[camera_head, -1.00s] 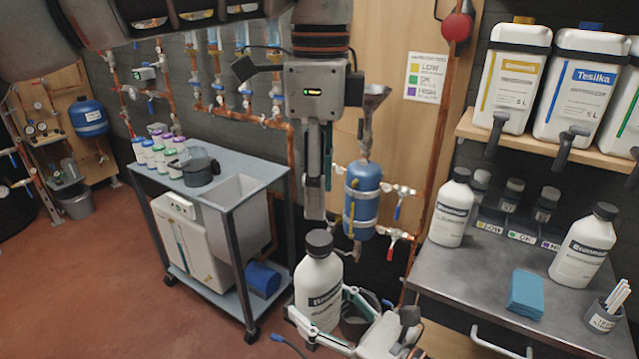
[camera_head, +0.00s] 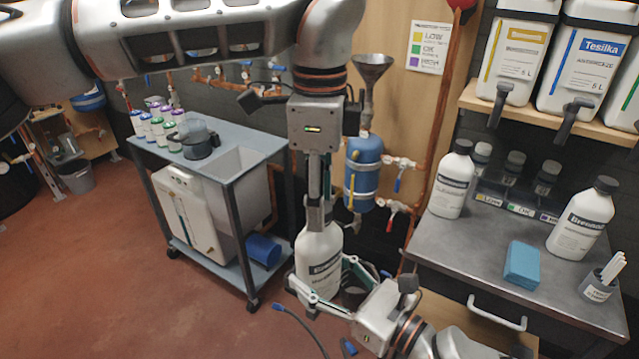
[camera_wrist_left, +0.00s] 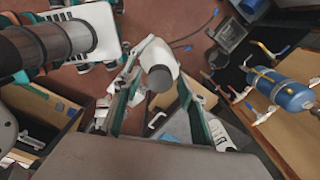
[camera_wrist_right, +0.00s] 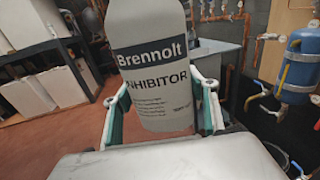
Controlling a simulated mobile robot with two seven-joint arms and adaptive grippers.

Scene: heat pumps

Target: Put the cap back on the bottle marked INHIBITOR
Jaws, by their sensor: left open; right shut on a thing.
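The white INHIBITOR bottle (camera_wrist_right: 160,62) fills the middle of the right wrist view, its Brennolt label facing that camera. My right gripper (camera_wrist_right: 162,105) is shut around its body and holds it upright, clear of the bench; the bottle (camera_head: 318,262) also shows in the head view. A dark grey cap (camera_wrist_left: 160,79) sits on the bottle's top in the left wrist view; how tightly it sits cannot be told. My left gripper (camera_head: 318,212) points down at the bottle's top, open, its fingers around or just above the cap and hiding it in the head view.
The grey bench (camera_head: 480,262) at right carries two more white bottles, a blue cloth (camera_head: 522,264) and a cup of strips (camera_head: 598,288). Blue-grey trolley (camera_head: 228,160) stands at left. A blue vessel (camera_head: 362,172) with valves hangs behind the bottle.

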